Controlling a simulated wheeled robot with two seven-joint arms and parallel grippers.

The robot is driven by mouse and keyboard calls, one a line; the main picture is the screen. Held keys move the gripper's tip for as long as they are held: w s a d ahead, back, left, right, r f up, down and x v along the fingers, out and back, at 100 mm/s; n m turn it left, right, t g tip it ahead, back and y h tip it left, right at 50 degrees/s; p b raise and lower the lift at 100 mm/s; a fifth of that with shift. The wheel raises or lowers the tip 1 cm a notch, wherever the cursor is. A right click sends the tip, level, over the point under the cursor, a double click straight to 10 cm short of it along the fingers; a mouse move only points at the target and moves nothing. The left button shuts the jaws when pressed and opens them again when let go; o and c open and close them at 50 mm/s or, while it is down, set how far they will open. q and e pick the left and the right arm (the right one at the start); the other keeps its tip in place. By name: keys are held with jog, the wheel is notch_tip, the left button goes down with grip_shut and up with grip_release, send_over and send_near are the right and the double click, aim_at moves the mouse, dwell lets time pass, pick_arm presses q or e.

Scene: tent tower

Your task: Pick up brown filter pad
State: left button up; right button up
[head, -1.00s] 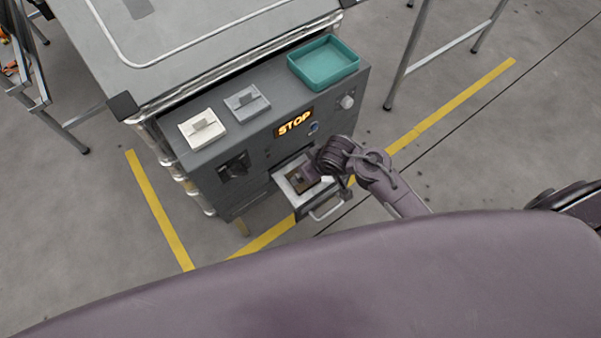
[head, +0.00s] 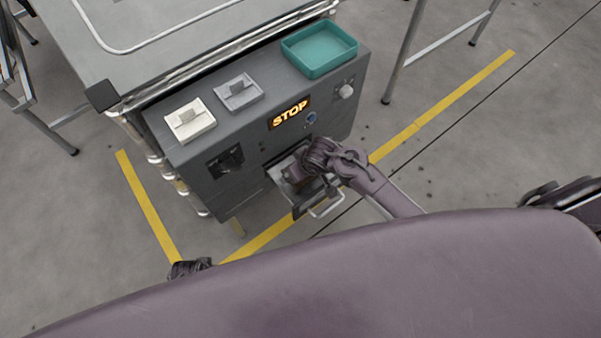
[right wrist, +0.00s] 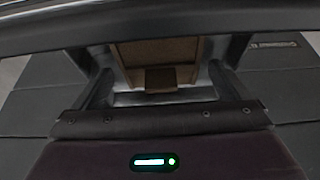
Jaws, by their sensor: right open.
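The brown filter pad (right wrist: 160,51) lies in the open drawer (head: 326,204) at the front of the dark machine. In the right wrist view a small raised brown tab stands on its near side. In the head view my right gripper and arm hide the pad. My right gripper (right wrist: 160,84) is open above the drawer, with one finger on each side of the tab and a gap on both sides. In the head view the right gripper (head: 300,180) reaches down into the drawer. A dark part of my left arm shows at the bottom left; its jaws are not visible.
On top of the machine (head: 225,150) are a white pad with a tab (head: 190,122), a grey pad with a tab (head: 239,93) and a teal tray (head: 320,53). The drawer's metal handle (head: 327,207) sticks out in front. A lit STOP sign is on the panel.

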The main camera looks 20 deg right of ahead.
jog(key=shift+w+f, duration=0.1)
jog(key=shift+f, duration=0.15)
jog(key=shift+c, duration=0.2)
jog(key=c, duration=1)
jog(key=shift+r, duration=0.1)
